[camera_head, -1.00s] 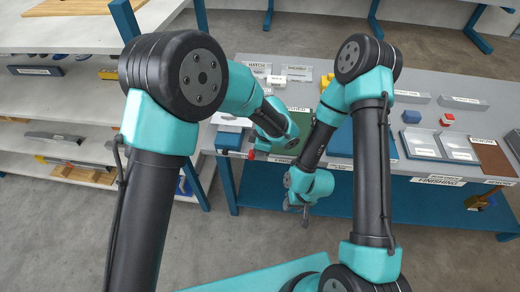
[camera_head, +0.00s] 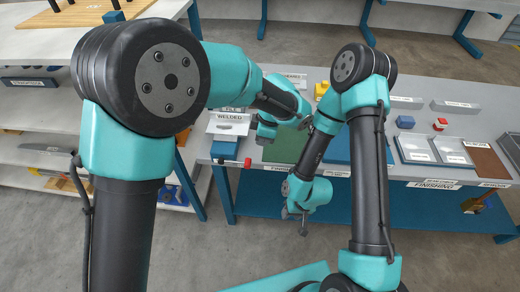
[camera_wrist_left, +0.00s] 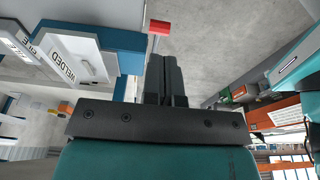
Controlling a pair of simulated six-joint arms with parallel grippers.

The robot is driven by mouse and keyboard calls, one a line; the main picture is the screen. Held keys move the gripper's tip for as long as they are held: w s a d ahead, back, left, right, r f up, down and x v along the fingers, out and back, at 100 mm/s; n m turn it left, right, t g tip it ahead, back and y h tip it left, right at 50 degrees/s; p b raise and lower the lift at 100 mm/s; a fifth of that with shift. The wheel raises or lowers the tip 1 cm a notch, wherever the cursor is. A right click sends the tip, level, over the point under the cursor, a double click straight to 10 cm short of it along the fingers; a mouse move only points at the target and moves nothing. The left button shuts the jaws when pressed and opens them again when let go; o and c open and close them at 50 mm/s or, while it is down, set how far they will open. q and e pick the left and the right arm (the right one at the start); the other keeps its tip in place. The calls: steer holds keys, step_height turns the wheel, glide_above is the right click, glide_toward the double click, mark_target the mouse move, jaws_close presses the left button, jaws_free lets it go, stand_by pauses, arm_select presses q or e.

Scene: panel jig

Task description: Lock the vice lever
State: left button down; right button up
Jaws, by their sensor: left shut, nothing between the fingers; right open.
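A small red-tipped part (camera_head: 247,162), which looks like the vice lever's end, sticks out at the bench's front edge beside a blue block (camera_head: 224,149). In the left wrist view the red end (camera_wrist_left: 160,26) lies just beyond my left fingertips, with a visible gap. My left gripper (camera_wrist_left: 164,60) is shut and empty. In the head view its wrist (camera_head: 267,128) is above the bench, just behind the red end, and its fingertips are hard to make out. My right gripper (camera_head: 302,226) is open and empty, low in front of the bench. The lever's pivot is not clear.
A tray labelled WELDED (camera_head: 229,123) stands left of my left wrist. A green mat (camera_head: 285,147) lies to its right. Metal trays (camera_head: 433,149) and a red block (camera_head: 440,124) are farther right. The floor in front is clear.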

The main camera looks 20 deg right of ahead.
arm_select(q)
steer(key=v, duration=0.6)
steer(key=shift+r, duration=0.35)
steer(key=a+f+m+g+h, duration=0.2)
steer(key=a+f+m+h, duration=0.35)
steer(key=a+f, duration=1.4)
steer(key=s+a+f+m+t, duration=0.1)
steer(key=s+a+f+m, duration=0.2)
steer(key=s+a+f, duration=0.4)
steer(key=s+a+f+m+t, duration=0.1)
steer(key=s+a+f+m, duration=0.2)
steer(key=s+a+f, duration=0.4)
steer(key=a, duration=0.5)
steer(key=shift+f+m, duration=0.35)
steer(key=shift+f, duration=0.05)
